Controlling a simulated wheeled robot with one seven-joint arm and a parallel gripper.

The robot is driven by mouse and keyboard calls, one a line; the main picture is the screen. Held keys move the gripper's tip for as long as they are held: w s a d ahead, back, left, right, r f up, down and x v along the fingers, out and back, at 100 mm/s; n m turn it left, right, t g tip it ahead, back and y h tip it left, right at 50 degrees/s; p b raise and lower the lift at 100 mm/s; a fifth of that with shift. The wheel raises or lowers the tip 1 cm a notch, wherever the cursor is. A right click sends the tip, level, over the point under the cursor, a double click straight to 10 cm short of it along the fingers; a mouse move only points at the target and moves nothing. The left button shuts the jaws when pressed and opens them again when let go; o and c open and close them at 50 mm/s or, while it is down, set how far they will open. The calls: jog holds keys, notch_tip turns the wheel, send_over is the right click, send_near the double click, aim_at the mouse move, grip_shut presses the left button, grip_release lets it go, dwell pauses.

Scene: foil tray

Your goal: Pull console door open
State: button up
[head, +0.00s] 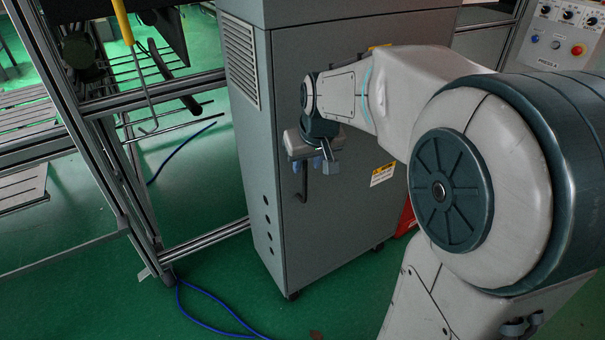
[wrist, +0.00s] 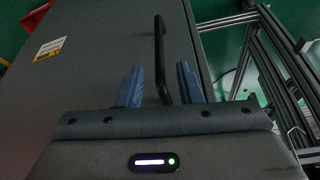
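The console (head: 235,150) is a tall grey cabinet on casters, and its door (head: 330,225) looks closed. A dark vertical bar handle (head: 303,185) is on the left part of the door. It also shows in the wrist view (wrist: 159,45). My gripper (head: 318,165) is at the handle's upper part in the head view. In the wrist view its two blue fingers (wrist: 158,84) are apart, one on each side of the handle's line, with gaps visible. Whether the handle lies fully between the fingertips in depth is unclear.
An aluminium frame (head: 105,150) with a wire rack stands left of the console. A blue cable (head: 215,300) lies on the green floor. A control box with a red button (head: 565,35) is at the upper right. A yellow-white label (head: 382,174) is on the door.

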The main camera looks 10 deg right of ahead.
aim_at(306, 170)
jog(key=b+x, duration=0.1)
jog(key=x, duration=0.4)
grip_shut()
